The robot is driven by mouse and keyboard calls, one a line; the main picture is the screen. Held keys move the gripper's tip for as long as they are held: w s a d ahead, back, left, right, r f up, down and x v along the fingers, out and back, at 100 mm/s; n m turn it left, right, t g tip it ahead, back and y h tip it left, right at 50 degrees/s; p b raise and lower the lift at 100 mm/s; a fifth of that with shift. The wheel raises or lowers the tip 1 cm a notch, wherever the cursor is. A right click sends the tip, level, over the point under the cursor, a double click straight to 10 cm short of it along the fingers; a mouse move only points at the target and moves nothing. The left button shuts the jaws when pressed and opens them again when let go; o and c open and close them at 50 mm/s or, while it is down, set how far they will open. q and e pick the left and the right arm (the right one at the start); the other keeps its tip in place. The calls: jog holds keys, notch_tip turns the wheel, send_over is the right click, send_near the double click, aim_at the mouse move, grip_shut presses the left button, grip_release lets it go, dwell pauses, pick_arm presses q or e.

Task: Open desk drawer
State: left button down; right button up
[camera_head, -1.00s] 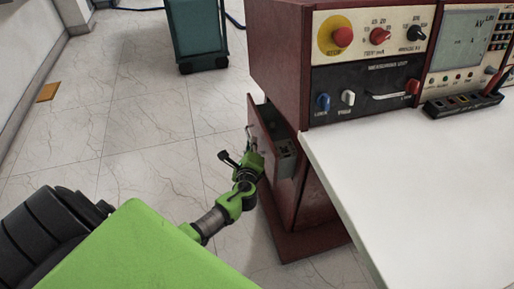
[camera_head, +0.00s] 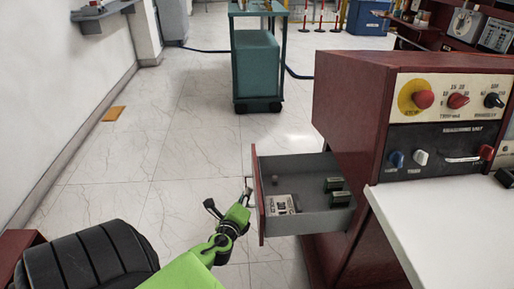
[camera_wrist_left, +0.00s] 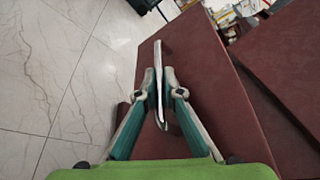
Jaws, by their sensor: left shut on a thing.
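The desk drawer (camera_head: 308,222) stands pulled well out of the dark red desk (camera_head: 345,110), its grey inside in view in the head view. Its red front panel (camera_head: 260,205) faces left. My left gripper (camera_head: 247,192) is at the outer side of this panel. In the left wrist view, my left gripper's fingers (camera_wrist_left: 160,88) are closed on the pale bar handle (camera_wrist_left: 158,60), in front of the red panel (camera_wrist_left: 205,75). The handle is mostly hidden in the head view. My right gripper is not in view.
The drawer holds a pale device (camera_head: 280,204) and two dark blocks (camera_head: 338,198). A white worktop (camera_head: 450,225) lies to the right of the drawer. A teal cart (camera_head: 256,65) stands farther back. The tiled floor (camera_head: 150,185) left of the drawer is clear.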

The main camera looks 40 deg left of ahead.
pick_arm(q)
jog(key=shift+s+a, duration=0.25)
jog(key=shift+a, duration=0.1)
jog(key=c, duration=2.4)
grip_release()
jog(key=shift+c, duration=0.2)
jog(key=shift+s+d, duration=0.1)
jog(key=v, duration=1.1)
jog(key=shift+s+d+r, duration=0.15)
jog(key=shift+s+r, duration=0.05)
jog(key=shift+s, duration=0.15)
